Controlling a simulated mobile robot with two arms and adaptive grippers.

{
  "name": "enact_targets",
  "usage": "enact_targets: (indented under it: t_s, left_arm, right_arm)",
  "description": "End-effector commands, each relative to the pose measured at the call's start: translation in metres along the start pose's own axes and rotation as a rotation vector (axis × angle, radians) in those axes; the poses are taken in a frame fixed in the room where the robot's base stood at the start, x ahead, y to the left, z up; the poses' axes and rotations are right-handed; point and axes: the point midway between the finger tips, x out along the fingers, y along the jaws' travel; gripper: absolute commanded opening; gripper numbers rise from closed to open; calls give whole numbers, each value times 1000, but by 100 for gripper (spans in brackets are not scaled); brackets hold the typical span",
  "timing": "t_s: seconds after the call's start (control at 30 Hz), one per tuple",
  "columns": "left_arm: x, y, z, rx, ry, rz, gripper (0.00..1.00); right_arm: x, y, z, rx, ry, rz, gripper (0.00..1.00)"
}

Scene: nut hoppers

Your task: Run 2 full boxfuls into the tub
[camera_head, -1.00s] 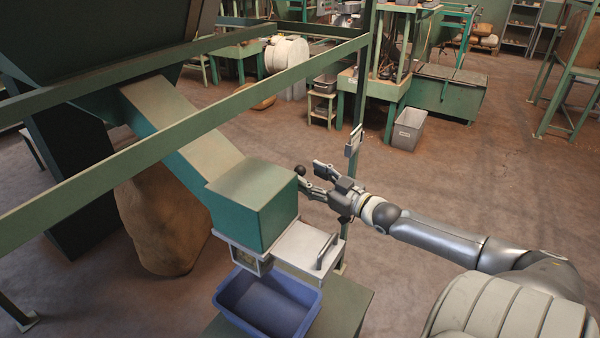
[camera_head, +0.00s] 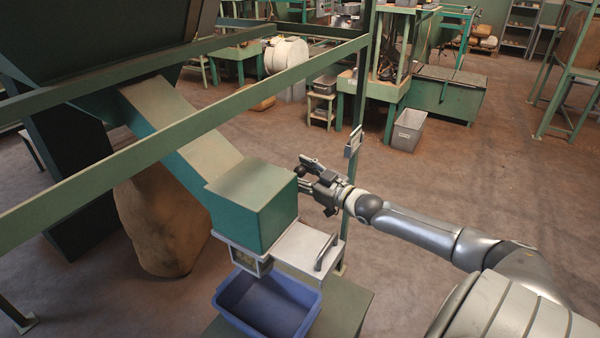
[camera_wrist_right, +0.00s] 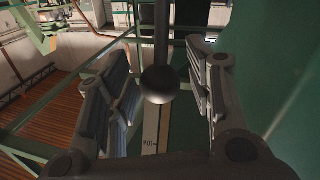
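A green metering box (camera_head: 252,205) ends the sloping chute (camera_head: 185,125) from the dark hopper. Under it is a pale slide plate (camera_head: 300,248) with an upright handle (camera_head: 326,252). A blue tub (camera_head: 305,315) stands below the outlet (camera_head: 248,262); no nuts show in it. My right gripper (camera_head: 306,172) is beside the box's far right corner. In the right wrist view, a dark ball knob (camera_wrist_right: 160,84) on a rod sits between the fingers of the open right gripper (camera_wrist_right: 163,95), with gaps on both sides. My left gripper is out of view.
A green frame rail (camera_head: 150,150) crosses in front of the chute, and a post with a small plate (camera_head: 354,141) stands close to my right wrist. A brown sack (camera_head: 160,225) is under the chute. Open floor (camera_head: 460,190) lies to the right.

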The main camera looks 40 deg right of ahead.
Motion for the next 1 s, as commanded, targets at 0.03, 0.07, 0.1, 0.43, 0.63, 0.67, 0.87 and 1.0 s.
enact_targets:
  t_s: [0.03,0.07,0.1,0.43,0.63,0.67,0.87,1.0]
  left_arm:
    - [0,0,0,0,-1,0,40]
    - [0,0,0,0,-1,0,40]
    - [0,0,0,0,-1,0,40]
    - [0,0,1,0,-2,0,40]
    - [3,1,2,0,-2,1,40]
    - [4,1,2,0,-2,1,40]
    - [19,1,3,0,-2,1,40]
    - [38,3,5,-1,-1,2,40]
  right_arm:
    - [0,0,0,0,0,0,38]
    - [0,0,0,0,0,0,34]
    - [0,0,0,0,0,0,29]
    - [0,0,0,0,0,0,0]
    - [-2,0,2,3,9,1,0]
    - [-3,0,3,4,14,2,0]
    - [-14,5,13,20,83,19,0]
    - [-27,13,24,39,177,39,0]
